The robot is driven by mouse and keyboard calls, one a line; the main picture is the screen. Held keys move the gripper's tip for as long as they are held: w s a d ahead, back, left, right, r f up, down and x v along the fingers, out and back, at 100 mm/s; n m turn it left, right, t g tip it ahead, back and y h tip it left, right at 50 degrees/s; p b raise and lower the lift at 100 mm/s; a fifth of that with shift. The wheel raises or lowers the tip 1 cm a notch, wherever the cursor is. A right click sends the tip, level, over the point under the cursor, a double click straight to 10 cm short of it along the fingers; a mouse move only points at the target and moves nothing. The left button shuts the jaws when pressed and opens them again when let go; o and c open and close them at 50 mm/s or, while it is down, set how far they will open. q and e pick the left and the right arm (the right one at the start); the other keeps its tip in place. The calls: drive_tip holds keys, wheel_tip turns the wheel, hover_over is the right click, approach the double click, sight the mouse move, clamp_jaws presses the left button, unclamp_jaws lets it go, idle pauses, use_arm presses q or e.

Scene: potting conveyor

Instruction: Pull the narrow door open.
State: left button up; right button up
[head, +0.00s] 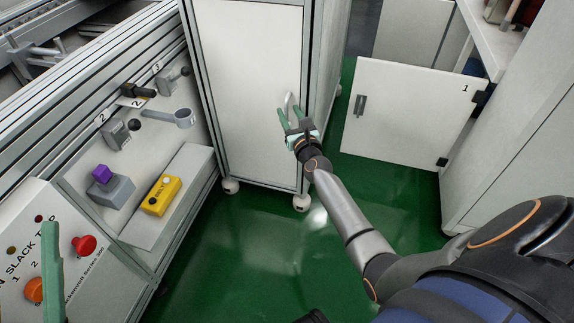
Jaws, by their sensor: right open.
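The narrow door (245,70) is a tall white panel in a grey-framed cabinet at the centre of the head view. It looks shut in its frame. Its pale upright handle (289,101) is near the right edge of the panel. My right gripper (291,117) is open at the handle, with its green fingers around the handle's lower part; I cannot tell whether they touch it. The gripper partly hides the handle. One green finger of my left gripper (53,272) shows at the lower left, over the control panel; its other finger is not visible.
A white door marked 1 (405,112) stands swung open at the right, beside a white cabinet (515,140). A bench at the left carries a yellow box (161,195), a purple-topped grey block (109,185) and a red button (84,245). Green floor (250,240) is clear before the narrow door.

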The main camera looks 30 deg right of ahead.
drive_tip(key=p+v, duration=0.3)
drive_tip(key=v, duration=1)
drive_tip(key=s+a+r+n+g+y+p, duration=0.3)
drive_tip(key=s+a+r+n+p, duration=0.4)
drive_tip(key=n+p, duration=0.7)
drive_tip(key=s+a+r+n+g+y+p, duration=0.3)
drive_tip(key=s+a+r+n+p, duration=0.5)
drive_tip(key=n+p, duration=0.6)
drive_tip(key=a+n+y, duration=0.1)
drive_tip(key=a+n, duration=0.1)
drive_tip(key=n, duration=0.4)
drive_tip(key=shift+s+r+y, duration=0.2)
drive_tip(key=shift+r+y, duration=0.1)
drive_tip(key=shift+r, duration=0.1)
